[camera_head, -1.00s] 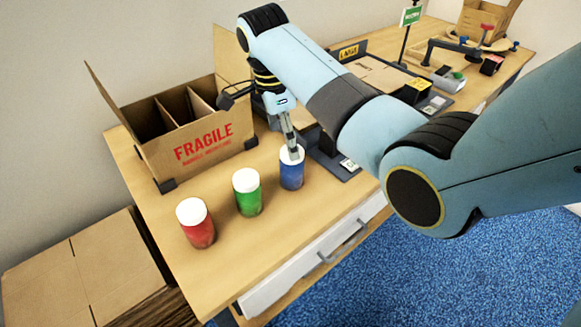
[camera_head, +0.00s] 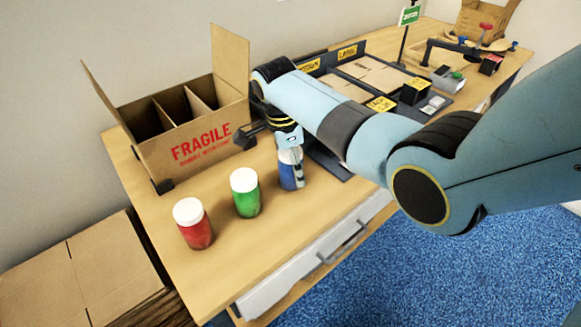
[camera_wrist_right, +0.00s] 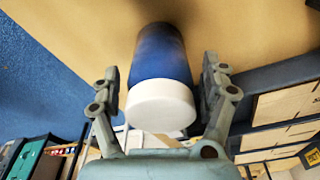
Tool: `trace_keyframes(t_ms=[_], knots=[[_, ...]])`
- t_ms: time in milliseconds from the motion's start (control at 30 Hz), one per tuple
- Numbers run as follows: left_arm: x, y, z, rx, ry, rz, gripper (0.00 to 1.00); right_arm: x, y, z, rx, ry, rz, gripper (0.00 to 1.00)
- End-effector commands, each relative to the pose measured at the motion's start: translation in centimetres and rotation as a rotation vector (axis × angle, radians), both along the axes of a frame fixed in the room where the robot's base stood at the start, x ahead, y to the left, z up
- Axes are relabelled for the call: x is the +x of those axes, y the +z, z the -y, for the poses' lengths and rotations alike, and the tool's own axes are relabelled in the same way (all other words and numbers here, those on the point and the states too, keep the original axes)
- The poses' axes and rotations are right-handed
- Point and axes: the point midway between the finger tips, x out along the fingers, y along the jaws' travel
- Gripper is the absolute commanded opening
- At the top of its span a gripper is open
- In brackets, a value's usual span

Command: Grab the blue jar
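The blue jar (camera_head: 288,178) with a white lid stands upright on the wooden table in the head view, right of the green jar. My right gripper (camera_head: 291,170) has come down over it from above and partly hides it. In the right wrist view the blue jar (camera_wrist_right: 161,58) lies between the two fingers of my right gripper (camera_wrist_right: 162,90). A finger stands on each side of the jar, with a narrow gap visible at least on the left, so the gripper looks open around it. My left gripper is not in view.
A green jar (camera_head: 246,193) and a red jar (camera_head: 194,223), both white-lidded, stand to the left on the table. An open divided carton (camera_head: 193,146) marked FRAGILE stands behind them. A dark tray with flat cardboard (camera_head: 361,78) lies right of my gripper.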

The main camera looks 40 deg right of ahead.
Motion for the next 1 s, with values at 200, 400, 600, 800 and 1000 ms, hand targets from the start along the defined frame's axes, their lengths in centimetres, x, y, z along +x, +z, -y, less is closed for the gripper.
trace_keyframes(t_ms=[200,400,600,800,1000], knots=[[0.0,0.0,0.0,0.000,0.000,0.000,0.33,0.0,0.0,0.0,0.000,0.000,0.000,0.47],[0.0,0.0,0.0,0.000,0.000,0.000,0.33,0.0,0.0,0.0,0.000,0.000,0.000,0.21],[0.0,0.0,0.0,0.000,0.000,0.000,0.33,0.0,0.1,0.0,0.000,0.000,0.001,0.15],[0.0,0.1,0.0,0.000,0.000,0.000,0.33,0.1,0.6,0.0,-0.001,0.000,0.002,0.15],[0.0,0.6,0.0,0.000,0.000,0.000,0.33,0.2,3.3,0.0,-0.001,0.001,0.005,0.15]])
